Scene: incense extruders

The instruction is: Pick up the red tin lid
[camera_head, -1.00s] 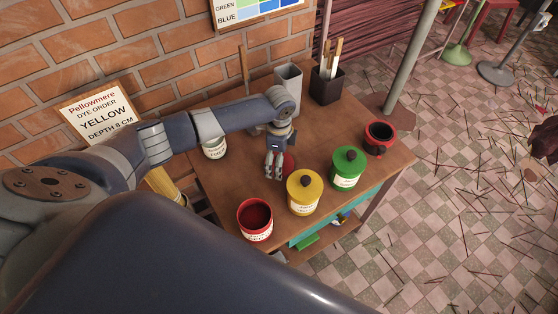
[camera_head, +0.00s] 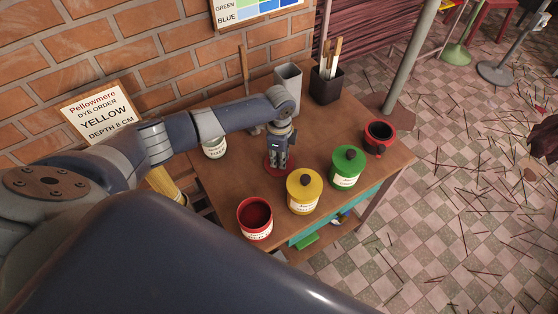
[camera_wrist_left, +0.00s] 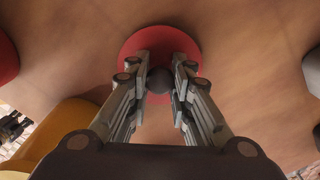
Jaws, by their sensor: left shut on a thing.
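The red tin lid (camera_head: 269,167) lies on the wooden table behind the open red tin (camera_head: 256,219), left of the yellow tin. In the left wrist view the lid (camera_wrist_left: 131,46) is a red disc with a dark round knob (camera_wrist_left: 159,81) at its middle. My left gripper (camera_head: 279,165) points down over the lid. In the left wrist view its fingers (camera_wrist_left: 159,84) stand on both sides of the knob and are shut on it. The lid appears to rest on the table. My right gripper is not in view.
The lidded yellow tin (camera_head: 303,192) and green tin (camera_head: 347,168) stand close on the right. A white pot (camera_head: 214,148), a grey vase (camera_head: 288,78) and a black holder (camera_head: 325,87) stand farther back.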

